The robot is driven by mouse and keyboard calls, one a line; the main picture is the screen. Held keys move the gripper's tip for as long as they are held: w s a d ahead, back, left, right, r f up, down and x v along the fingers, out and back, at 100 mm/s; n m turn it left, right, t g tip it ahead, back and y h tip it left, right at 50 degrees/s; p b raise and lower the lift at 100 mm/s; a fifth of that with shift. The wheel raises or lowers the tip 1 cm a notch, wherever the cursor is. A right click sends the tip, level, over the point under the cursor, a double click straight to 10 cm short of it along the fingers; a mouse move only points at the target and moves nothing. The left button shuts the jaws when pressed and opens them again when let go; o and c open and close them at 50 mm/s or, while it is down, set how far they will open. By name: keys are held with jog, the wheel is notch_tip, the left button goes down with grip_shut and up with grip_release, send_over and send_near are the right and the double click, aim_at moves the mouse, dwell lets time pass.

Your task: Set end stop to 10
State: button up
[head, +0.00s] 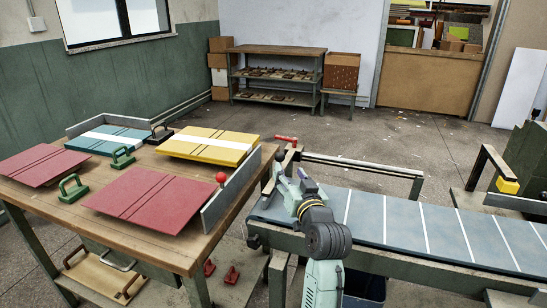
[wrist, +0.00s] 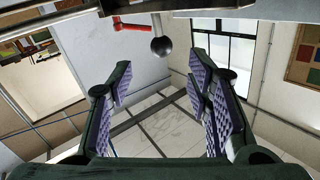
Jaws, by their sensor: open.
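The feeder bed (head: 400,222) is a long blue-grey surface with white cross lines, at the right of the head view. My gripper (head: 283,172) is over its left end; the wrist view shows its purple-padded fingers (wrist: 162,105) spread wide with nothing between them. A red lever (head: 286,139) is just beyond it, and a red lever (wrist: 132,25) also shows at the top of the wrist view. Beside that lever a dark ball knob (wrist: 161,46) hangs on a rod, apart from the fingers. I cannot tell which part is the end stop, and no number is readable.
A wooden table (head: 160,246) at left holds red (head: 145,198), teal (head: 107,140) and yellow (head: 208,145) boards, green handles and a red ball knob (head: 221,177). A rail (head: 360,165) runs behind the bed. A yellow block (head: 507,186) is at right.

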aim_at(282, 159)
jog(key=p+x, duration=0.2)
jog(key=x, duration=0.8)
jog(key=shift+c, duration=0.3)
grip_shut()
dwell(0.4)
